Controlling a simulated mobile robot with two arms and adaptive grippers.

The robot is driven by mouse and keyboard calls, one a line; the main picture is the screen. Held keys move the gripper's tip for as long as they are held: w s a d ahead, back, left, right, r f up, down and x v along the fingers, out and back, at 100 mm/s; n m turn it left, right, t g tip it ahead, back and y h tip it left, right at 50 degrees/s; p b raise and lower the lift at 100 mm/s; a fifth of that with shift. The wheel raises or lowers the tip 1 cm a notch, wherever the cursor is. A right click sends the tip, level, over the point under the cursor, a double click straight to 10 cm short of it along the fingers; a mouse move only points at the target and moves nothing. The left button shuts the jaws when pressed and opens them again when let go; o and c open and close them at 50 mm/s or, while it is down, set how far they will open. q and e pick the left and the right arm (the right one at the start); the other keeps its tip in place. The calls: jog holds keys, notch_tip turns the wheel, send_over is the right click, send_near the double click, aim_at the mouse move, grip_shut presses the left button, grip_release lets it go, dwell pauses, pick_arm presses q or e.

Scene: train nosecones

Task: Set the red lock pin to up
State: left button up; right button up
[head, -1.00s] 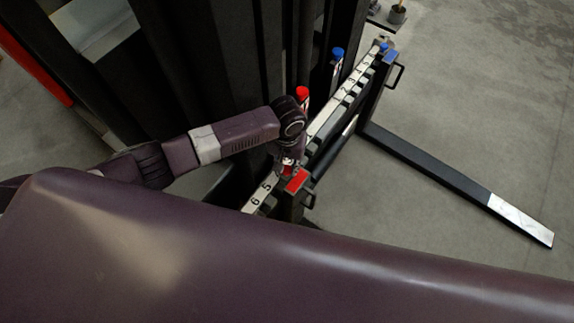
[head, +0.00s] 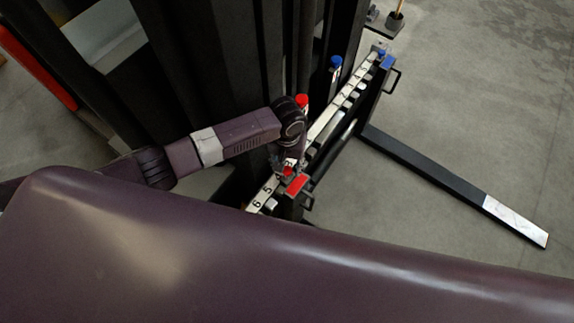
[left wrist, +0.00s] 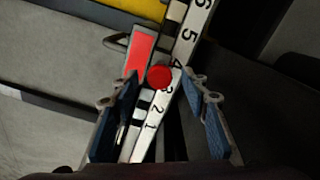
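The red lock pin (left wrist: 159,76) shows as a round red cap on the numbered rail (left wrist: 153,125), beside the red plate (left wrist: 140,53) of the near fork. In the head view the red pin (head: 288,171) is partly hidden by my left gripper (head: 287,160), which points down over it. In the left wrist view my left gripper (left wrist: 158,88) is open, with one blue-padded finger on each side of the rail. The red cap lies between the fingertip lines; I cannot tell whether they touch it. The pin's height is hard to judge. My right gripper is not in view.
A blue pin (head: 381,53) sits by the far fork's blue plate (head: 387,62). Red-topped (head: 302,100) and blue-topped (head: 336,63) markers stand behind the rail by the dark mast (head: 235,60). The far fork (head: 430,173) reaches out over open floor.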

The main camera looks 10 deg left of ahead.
pick_arm(q)
notch_tip(320, 180, up, 12)
dwell(0.6)
jog(key=shift+f, duration=0.1)
dwell(0.4)
